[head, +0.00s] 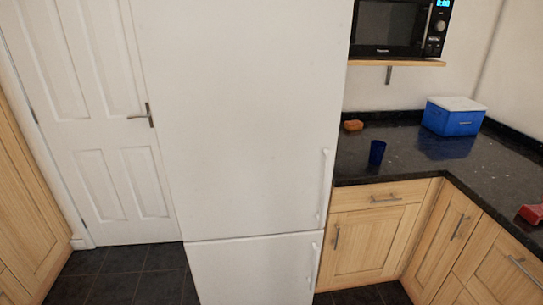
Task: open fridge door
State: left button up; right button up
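The white fridge (245,110) stands upright in the middle of the head view. Its large upper door is shut, with a vertical white handle (324,188) low on its right edge. A smaller lower door (255,272) is also shut and has its own white handle (313,266) at the right edge. The fridge's top and bottom are cut off by the frame. Neither of my grippers is in view.
Right of the fridge is a dark granite counter (420,175) with a blue cup (377,153), an orange sponge-like block (353,125), a blue cooler box (453,116) and a red object (531,214). A microwave (400,28) sits above. A closed white room door (100,120) stands left.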

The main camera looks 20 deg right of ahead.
aim_at(245, 97)
jog(key=z, duration=0.4)
jog(key=i, duration=1.2)
jog(key=z, duration=0.8)
